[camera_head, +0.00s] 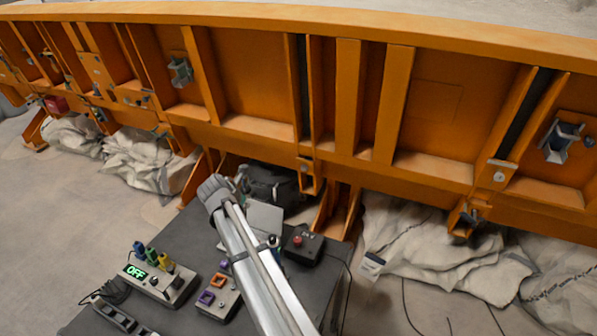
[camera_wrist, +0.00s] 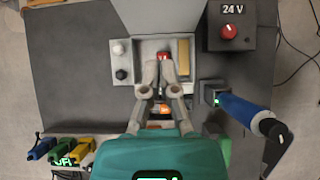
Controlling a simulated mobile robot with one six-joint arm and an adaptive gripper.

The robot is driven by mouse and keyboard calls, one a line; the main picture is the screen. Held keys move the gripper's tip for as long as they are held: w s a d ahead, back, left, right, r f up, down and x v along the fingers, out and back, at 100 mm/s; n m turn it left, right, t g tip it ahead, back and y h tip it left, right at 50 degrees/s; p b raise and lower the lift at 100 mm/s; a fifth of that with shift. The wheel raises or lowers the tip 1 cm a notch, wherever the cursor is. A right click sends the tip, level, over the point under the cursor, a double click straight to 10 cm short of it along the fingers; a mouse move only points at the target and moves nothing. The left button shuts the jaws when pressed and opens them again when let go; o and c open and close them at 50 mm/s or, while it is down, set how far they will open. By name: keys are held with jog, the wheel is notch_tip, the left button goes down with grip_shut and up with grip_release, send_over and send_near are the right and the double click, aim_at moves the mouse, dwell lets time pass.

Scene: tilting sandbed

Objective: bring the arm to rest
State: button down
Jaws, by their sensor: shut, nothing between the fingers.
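My arm (camera_head: 258,262) reaches up from the bottom middle of the head view, its elbow over the dark work table (camera_head: 190,232). My gripper (camera_wrist: 161,72) shows in the wrist view, pointing at the table, its grey fingers shut with nothing held. Its fingertips overlap a light grey control box (camera_wrist: 125,78) with a red button, two knobs and a yellow bar. Its height above the box cannot be told. My gripper is hidden or not clear in the head view.
A black 24 V box (camera_wrist: 238,42) with a red knob stands at the upper right in the wrist view. A blue cylindrical tool (camera_wrist: 243,112) lies right of my gripper. A box showing OFF (camera_head: 160,283) holds coloured plugs. The orange ribbed frame (camera_head: 255,75) rises behind the table.

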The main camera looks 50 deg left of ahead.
jog(key=shift+w+d, duration=0.1)
jog(key=w+d+f+m+g+h, duration=0.1)
jog(key=w+d+m+h, duration=0.1)
jog(key=w+d+m, duration=0.85)
jog(key=w+d+f+m+g+h, duration=0.1)
jog(key=w+d+m, duration=0.2)
jog(key=w+d, duration=1.35)
jog(key=w+d+m+g+h, duration=0.1)
jog(key=d+m, duration=0.2)
jog(key=d, duration=0.5)
jog(key=w+d+f+m, duration=0.1)
jog(key=d+m, duration=0.3)
jog(key=d, duration=0.5)
jog(key=w+d+m+g+h, duration=0.1)
jog(key=w+d+m, duration=0.15)
jog(key=d, duration=0.55)
jog(key=s+d+m+g, duration=0.1)
jog(key=s+d+m, duration=0.2)
jog(key=d+m, duration=0.3)
jog(key=s+d+m+g+y, duration=0.1)
jog(key=s+d+m, duration=0.2)
jog(key=d, duration=1.3)
jog(key=s+d+m, duration=0.3)
jog(key=d+m, duration=0.6)
jog(key=d, duration=0.2)
jog(key=shift+s+f+g+y, duration=0.15)
jog(key=shift+f+g+y, duration=0.15)
jog(key=shift+f+g, duration=0.15)
jog(key=shift+s, duration=0.1)
